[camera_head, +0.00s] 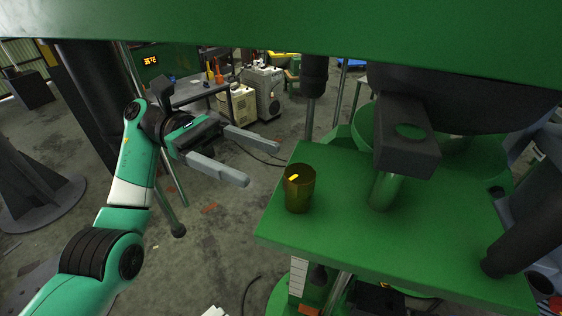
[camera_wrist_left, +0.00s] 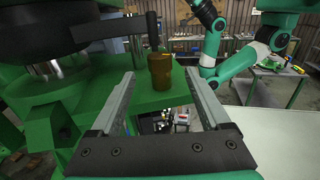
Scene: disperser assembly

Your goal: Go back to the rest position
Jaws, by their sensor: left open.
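My left gripper (camera_head: 262,160) is open and empty in the head view, held over the floor to the left of the green table (camera_head: 330,235). Its two fingers point right, towards the table. A brown-amber cup (camera_head: 299,190) stands upright on the table near its left edge, apart from the fingers. In the left wrist view the cup (camera_wrist_left: 160,72) shows beyond and between the open fingers (camera_wrist_left: 163,80). A yellow spot shows on the cup. My right gripper cannot be made out in either view.
A large green beam (camera_head: 280,20) crosses the top of the head view. Grey machines (camera_head: 264,92) stand on the floor behind.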

